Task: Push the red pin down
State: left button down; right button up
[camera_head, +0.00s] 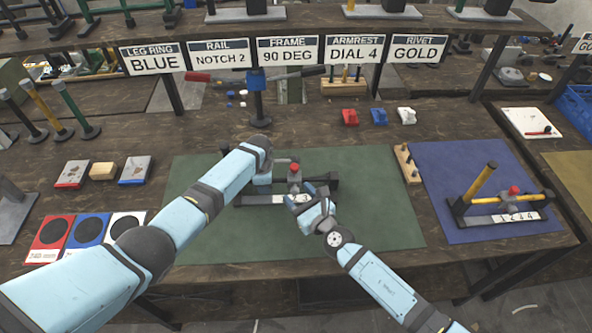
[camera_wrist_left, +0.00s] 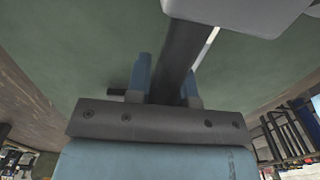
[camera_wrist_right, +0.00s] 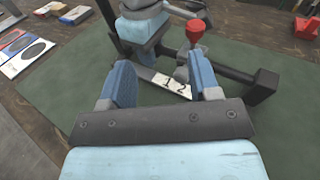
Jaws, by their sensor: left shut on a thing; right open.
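A dark press with a white numbered strip (camera_head: 272,199) sits on the green mat (camera_head: 375,215). Its red pin (camera_head: 295,167) stands up on a grey block on the rail. The pin (camera_wrist_right: 195,30) also shows upright in the right wrist view, beyond my fingers. My left gripper (camera_wrist_left: 166,80) is shut on a dark bar (camera_wrist_left: 178,50) of this press, left of the pin. My right gripper (camera_wrist_right: 162,80) is open, above the strip and on the near side of the pin, with nothing between its fingers. My arms hide part of the press.
A similar press with a yellow handle (camera_head: 482,181) and its own red pin (camera_head: 514,190) stands on the blue mat (camera_head: 440,165). A wooden block with pegs (camera_head: 407,163) lies between the mats. Red, blue and white parts lie behind. The green mat's right side is clear.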

aim_at(295, 171)
pick_arm(q)
jog(key=shift+s+f, duration=0.25)
jog(key=shift+f, duration=0.1)
pick_arm(e)
jog(key=w+m+t+h, duration=0.1)
jog(key=w, duration=0.2)
jog(key=w+m+t+h, duration=0.1)
jog(key=w+h, duration=0.1)
jog(key=w, duration=0.1)
jog(key=w+a+m+h, duration=0.1)
jog(key=w+m, duration=0.1)
jog(key=w, duration=0.1)
jog(key=shift+f+t+h, duration=0.3)
jog(key=shift+f+t, duration=0.1)
